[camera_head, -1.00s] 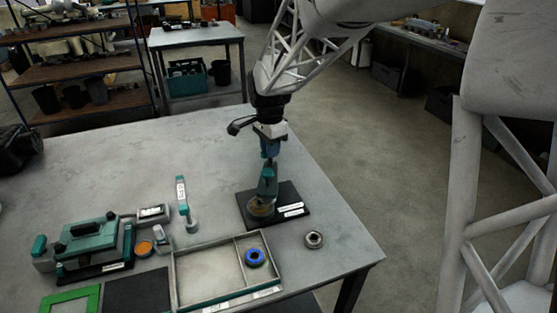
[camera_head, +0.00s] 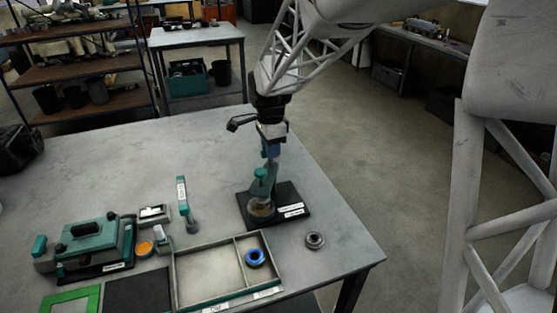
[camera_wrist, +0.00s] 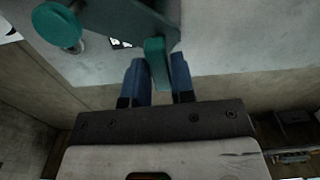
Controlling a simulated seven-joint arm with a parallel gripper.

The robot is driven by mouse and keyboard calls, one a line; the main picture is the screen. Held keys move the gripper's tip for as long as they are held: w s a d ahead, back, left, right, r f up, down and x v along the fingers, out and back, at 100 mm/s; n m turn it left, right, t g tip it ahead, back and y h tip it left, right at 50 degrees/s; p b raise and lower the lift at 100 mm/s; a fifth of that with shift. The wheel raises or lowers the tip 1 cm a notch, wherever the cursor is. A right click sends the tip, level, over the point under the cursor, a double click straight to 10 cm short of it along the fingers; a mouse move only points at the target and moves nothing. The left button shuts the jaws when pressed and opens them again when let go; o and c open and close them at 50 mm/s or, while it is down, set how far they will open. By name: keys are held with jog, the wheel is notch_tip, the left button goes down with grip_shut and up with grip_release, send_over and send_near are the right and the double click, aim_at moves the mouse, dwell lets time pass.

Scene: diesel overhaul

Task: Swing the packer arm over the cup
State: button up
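The packer stands on a black base plate (camera_head: 296,203) near the table's right edge. Its teal packer arm (camera_head: 268,183) has a round teal knob (camera_head: 260,173), which is large at the top left of the wrist view (camera_wrist: 57,27). The brownish cup (camera_head: 261,209) sits low on the plate, under the knob end of the arm as seen from the head camera; exact alignment is unclear. My gripper (camera_head: 271,155) points down at the arm's far end.
A divided tray (camera_head: 210,275) with a blue ring (camera_head: 255,258) lies in front of the packer. A small metal ring part (camera_head: 315,240) lies to its right. A teal boxed device (camera_head: 95,243) stands at far left. The table behind is clear.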

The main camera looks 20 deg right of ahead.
jog(key=o, duration=0.4)
jog(key=shift+r, duration=0.1)
jog(key=shift+r, duration=2.65)
jog(key=shift+r, duration=0.1)
jog(key=shift+r+m, duration=1)
jog(key=shift+r, duration=0.15)
jog(key=shift+f, duration=0.15)
